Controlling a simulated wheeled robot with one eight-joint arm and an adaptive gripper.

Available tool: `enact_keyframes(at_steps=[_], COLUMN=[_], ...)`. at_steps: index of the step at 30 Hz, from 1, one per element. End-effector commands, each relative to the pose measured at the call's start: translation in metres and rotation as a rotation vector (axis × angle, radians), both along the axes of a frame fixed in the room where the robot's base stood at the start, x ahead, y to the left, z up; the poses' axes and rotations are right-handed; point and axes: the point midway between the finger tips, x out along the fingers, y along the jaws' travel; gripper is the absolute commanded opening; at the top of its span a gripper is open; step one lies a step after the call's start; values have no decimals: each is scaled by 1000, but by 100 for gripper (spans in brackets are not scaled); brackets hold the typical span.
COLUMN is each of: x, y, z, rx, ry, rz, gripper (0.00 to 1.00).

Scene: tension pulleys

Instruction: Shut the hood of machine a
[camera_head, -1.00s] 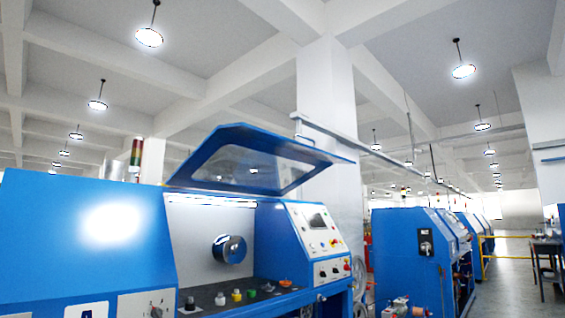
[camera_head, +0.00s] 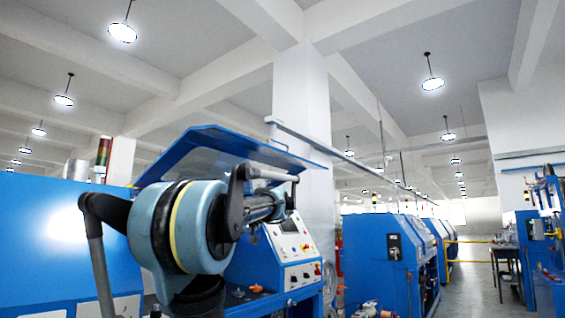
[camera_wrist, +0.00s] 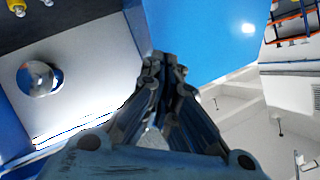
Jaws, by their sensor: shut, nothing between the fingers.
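The hood (camera_head: 205,140) of the blue machine (camera_head: 255,265) is a blue-framed flap with a clear pane, standing raised and tilted above the work bay in the head view. My gripper (camera_head: 272,205) is in front of the bay, below the hood's edge as seen there, and my wrist hides much of the bay. In the wrist view my gripper (camera_wrist: 165,65) has its fingers together and empty. I cannot tell how far the fingers are from the hood. The wrist view looks into the pale bay, with a round shiny part (camera_wrist: 40,78).
The machine's sloped control panel (camera_head: 295,240) with knobs is right of my gripper. A blue cover (camera_head: 50,225) stands at left and a signal tower (camera_head: 102,155) behind. A white pillar (camera_head: 300,110) rises behind the hood. More blue machines (camera_head: 385,255) stand right, beside an aisle.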

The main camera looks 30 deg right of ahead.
Motion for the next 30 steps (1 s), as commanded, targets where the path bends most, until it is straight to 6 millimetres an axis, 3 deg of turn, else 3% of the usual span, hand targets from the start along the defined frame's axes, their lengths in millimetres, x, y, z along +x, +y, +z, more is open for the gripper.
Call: enact_keyframes(at_steps=[3,9,15,18,21,24,30], x=[19,28,7,-11,-27,-36,-32], y=[-51,-143,-242,-282,-309,-324,-326], z=[68,179,278,315,341,355,365], rx=[41,69,47,24,4,-11,-16], ry=[-164,-468,-774,-900,-991,-1042,-1064], rz=[-45,-135,-258,-314,-358,-384,-393], gripper=[0,0,0,0,0,0,0])
